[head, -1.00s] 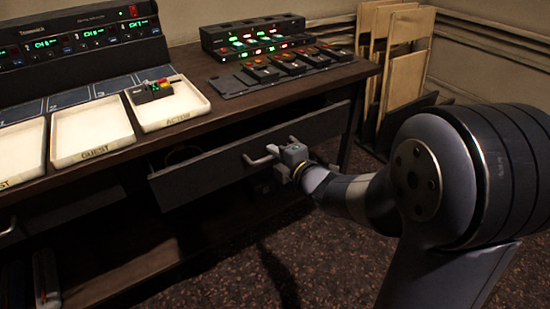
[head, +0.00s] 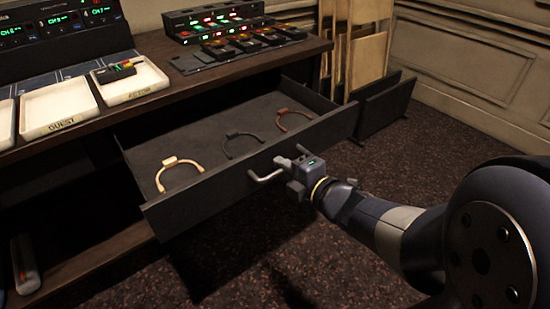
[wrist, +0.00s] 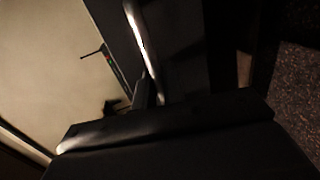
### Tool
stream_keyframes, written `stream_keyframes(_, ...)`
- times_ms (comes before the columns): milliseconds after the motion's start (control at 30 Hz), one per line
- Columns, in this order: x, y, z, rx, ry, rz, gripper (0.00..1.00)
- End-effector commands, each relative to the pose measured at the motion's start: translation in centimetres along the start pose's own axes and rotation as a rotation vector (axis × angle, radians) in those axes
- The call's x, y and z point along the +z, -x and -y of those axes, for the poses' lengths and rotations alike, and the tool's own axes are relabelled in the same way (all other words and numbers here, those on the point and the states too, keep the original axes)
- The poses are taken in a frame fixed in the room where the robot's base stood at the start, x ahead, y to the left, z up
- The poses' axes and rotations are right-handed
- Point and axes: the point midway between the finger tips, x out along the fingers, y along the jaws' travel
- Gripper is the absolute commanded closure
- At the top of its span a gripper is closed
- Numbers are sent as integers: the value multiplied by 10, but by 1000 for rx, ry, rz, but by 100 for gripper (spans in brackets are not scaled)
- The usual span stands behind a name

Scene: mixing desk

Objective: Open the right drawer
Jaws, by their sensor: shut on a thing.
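The right drawer (head: 215,194) is pulled well out of the desk in the head view, and its inside shows. Three headband-like loops lie in it: a tan one (head: 163,178), a black one (head: 228,150) and a brown one (head: 281,122). The drawer's bar handle (head: 262,178) is on its front face. My gripper (head: 284,164) is shut on the handle near its right part; the fingertips partly hide it. In the dark wrist view the bright handle bar (wrist: 140,35) runs up from the gripper body.
Trays marked GUEST (head: 58,123) and ACTOR (head: 128,85) sit on the desk top, the ACTOR tray holding a small device (head: 115,70). A lit console (head: 225,20) stands behind. Carpet (head: 440,130) is clear at right.

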Motion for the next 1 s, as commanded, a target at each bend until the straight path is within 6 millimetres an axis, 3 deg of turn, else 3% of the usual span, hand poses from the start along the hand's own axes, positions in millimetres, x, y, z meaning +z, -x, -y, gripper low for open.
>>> stream_keyframes(533, 0, 9, 2, -1, 0, 0, 100)
stream_keyframes(567, 0, 9, 2, -1, 0, 0, 87)
stream_keyframes(700, 0, 9, 2, -1, 0, 0, 76)
stream_keyframes(1000, 0, 11, 1, 0, 0, 1, 75)
